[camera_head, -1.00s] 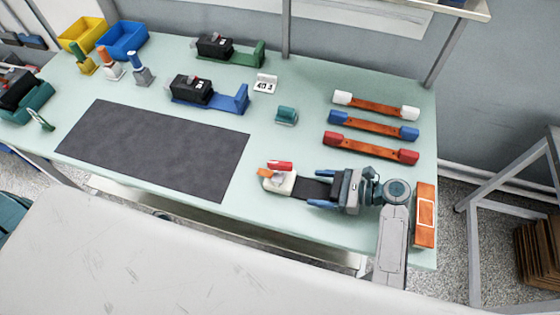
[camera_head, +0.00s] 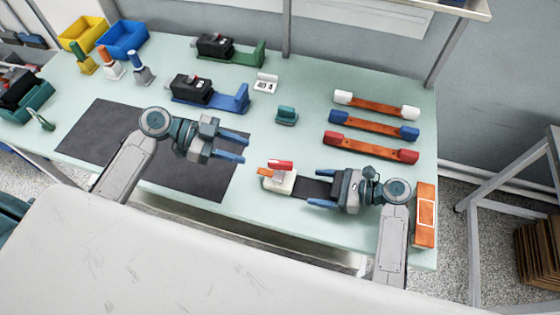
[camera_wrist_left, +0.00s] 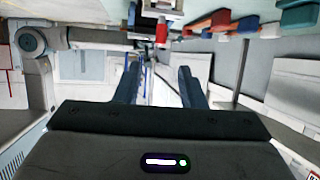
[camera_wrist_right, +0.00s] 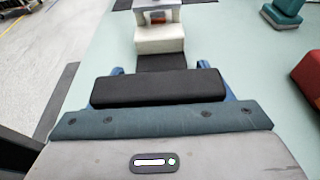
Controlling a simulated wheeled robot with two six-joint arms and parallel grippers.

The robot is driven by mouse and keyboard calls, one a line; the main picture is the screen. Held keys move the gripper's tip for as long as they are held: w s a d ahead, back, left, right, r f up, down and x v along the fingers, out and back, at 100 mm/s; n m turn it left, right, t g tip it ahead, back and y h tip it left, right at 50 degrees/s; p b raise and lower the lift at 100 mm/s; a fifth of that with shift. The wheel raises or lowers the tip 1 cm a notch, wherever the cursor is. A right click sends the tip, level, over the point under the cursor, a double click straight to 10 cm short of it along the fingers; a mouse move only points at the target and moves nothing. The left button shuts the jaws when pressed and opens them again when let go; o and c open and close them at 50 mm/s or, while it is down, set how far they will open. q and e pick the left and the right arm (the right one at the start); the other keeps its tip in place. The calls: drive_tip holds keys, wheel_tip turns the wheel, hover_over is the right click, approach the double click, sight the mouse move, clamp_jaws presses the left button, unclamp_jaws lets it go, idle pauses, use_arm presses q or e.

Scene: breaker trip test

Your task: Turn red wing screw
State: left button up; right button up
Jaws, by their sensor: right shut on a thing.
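The red wing screw (camera_head: 281,165) sits on top of a small white clamp-like fixture (camera_head: 281,184) near the table's front edge. In the left wrist view the red wing screw (camera_wrist_left: 161,31) shows at the top, beyond the fingertips. My left gripper (camera_head: 243,148) is open and empty, to the left of the fixture, fingers pointing at it and apart from it. My right gripper (camera_head: 321,188) is shut on the fixture's black handle (camera_head: 309,188), on the right side. The right wrist view shows the black handle (camera_wrist_right: 165,62) leading to the white part; the screw is not clear there.
A dark mat (camera_head: 90,137) lies under my left arm. Three orange bars with white, blue and red ends (camera_head: 372,149) lie at the right. A teal block (camera_head: 287,115) and a blue-based breaker (camera_head: 212,97) stand behind. An orange box (camera_head: 425,215) is at the right edge.

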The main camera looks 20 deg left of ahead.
sight(276, 162)
use_arm(q)
drive_tip(key=x, duration=1.1)
drive_tip(key=shift+d+f, duration=0.25)
drive_tip(key=shift+d, duration=0.1)
clamp_jaws()
